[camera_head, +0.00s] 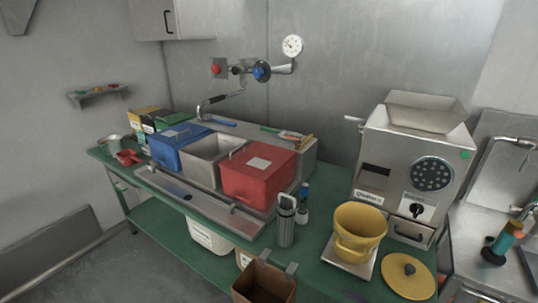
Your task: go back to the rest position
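Neither of my grippers shows in the head view, and no part of my arms can be made out. The task names no object. The green workbench (316,258) stands in front of me. On it the bean grinder (415,165), a steel machine with a hopper on top, stands at the right. A yellow pot (360,232) sits on a small plate in front of the grinder. A round yellow lid (408,276) lies to the right of the pot.
Blue (180,148) and red (258,175) boxes flank an open steel bin (212,158). A steel canister (286,226) stands near the front edge. A brown open box (264,284) is at the front edge. A sink (500,210) is at far right. Floor is clear at left.

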